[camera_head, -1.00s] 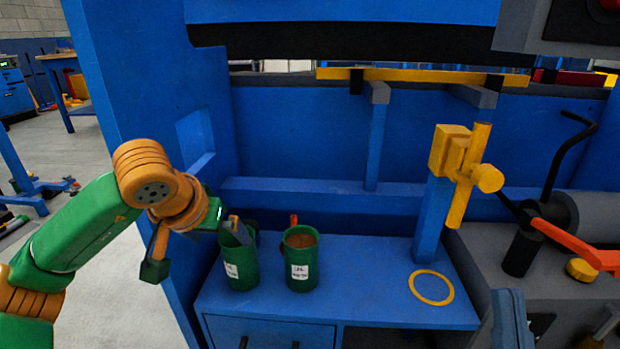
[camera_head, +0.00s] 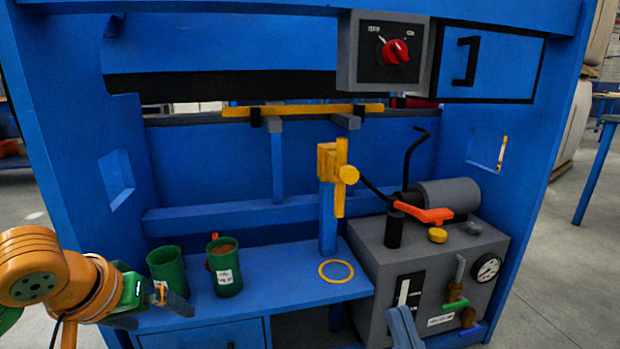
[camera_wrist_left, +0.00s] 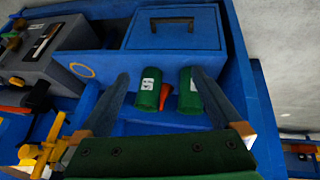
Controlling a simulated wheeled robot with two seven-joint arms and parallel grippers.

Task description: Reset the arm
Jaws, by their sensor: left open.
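My left arm comes in from the left in the head view. Its gripper (camera_head: 160,305) is open and empty in front of the blue bench, close to the left green can. In the left wrist view its two dark fingers (camera_wrist_left: 160,76) stand wide apart. The left green can (camera_head: 167,266) and the labelled green can (camera_head: 224,268) stand upright on the bench. The labelled can holds something brown. Both cans show beyond the fingers in the wrist view; the right finger partly covers one can (camera_wrist_left: 188,98). I cannot identify my right gripper.
A yellow ring (camera_head: 336,271) lies flat on the bench shelf (camera_head: 285,290). A yellow fixture (camera_head: 338,175) stands behind it. A grey machine (camera_head: 430,255) with an orange-red lever (camera_head: 425,214) and gauge stands at right. A blue-grey piece (camera_head: 403,328) at the bottom edge is unclear.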

